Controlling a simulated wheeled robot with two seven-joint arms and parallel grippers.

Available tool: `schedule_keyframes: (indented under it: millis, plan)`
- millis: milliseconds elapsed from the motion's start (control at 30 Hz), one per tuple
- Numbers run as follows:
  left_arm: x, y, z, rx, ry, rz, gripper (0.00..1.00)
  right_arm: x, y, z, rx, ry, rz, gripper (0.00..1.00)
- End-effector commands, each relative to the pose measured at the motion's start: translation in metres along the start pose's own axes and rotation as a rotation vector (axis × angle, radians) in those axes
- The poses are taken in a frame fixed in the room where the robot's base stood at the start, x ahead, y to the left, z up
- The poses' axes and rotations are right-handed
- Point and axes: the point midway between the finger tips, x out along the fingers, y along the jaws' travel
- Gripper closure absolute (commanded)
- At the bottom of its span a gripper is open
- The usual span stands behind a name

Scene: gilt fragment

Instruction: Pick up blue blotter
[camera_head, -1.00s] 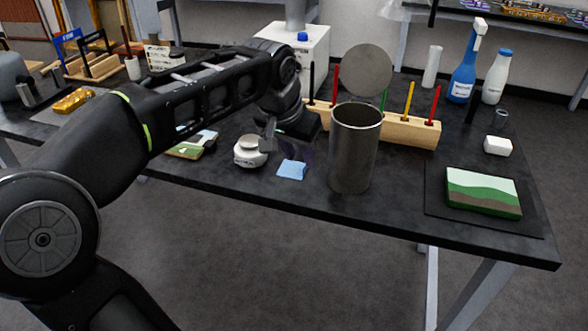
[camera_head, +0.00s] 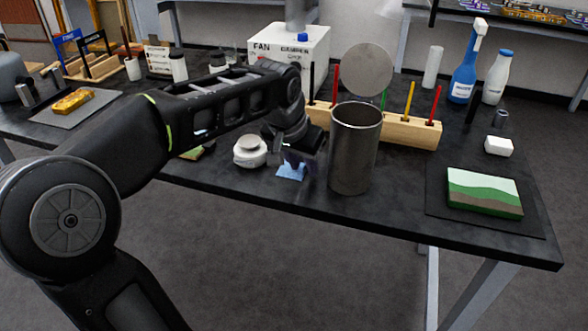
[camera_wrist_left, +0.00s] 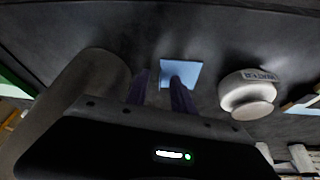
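The blue blotter (camera_head: 289,174) is a small light-blue square lying flat near the table's front edge. It also shows in the left wrist view (camera_wrist_left: 187,70). My left gripper (camera_head: 300,164) is low over the blotter in the head view and hides part of it. In the left wrist view its two dark fingers (camera_wrist_left: 158,82) are apart with nothing held between them. The right finger overlaps the blotter in that view; the left finger is off to its left. I cannot tell whether a fingertip touches it. My right gripper is not in view.
A tall metal cylinder (camera_head: 353,160) stands close on the right of the blotter. A round white jar (camera_head: 249,152) stands close on the left. A wooden rack (camera_head: 412,130) with coloured rods is behind. A dark mat (camera_head: 436,212) holds a green-and-white block (camera_head: 484,192).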

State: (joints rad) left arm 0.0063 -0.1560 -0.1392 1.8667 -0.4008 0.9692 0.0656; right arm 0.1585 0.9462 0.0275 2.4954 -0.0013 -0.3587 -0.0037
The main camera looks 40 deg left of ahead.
Motion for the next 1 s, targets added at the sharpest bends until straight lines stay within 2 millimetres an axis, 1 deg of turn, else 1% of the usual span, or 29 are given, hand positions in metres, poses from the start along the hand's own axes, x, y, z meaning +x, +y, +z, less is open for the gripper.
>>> schedule_keyframes:
  millis: [33,333,1000]
  plan:
    - [-0.0001,0.0,0.0,0.0,0.0,0.0,0.76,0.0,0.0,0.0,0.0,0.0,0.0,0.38]
    - [-0.0001,0.0,0.0,0.0,0.0,0.0,1.0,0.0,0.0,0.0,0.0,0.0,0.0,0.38]
    - [0.0,0.0,0.0001,0.0,0.0,0.0,1.0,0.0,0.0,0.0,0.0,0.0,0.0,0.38]
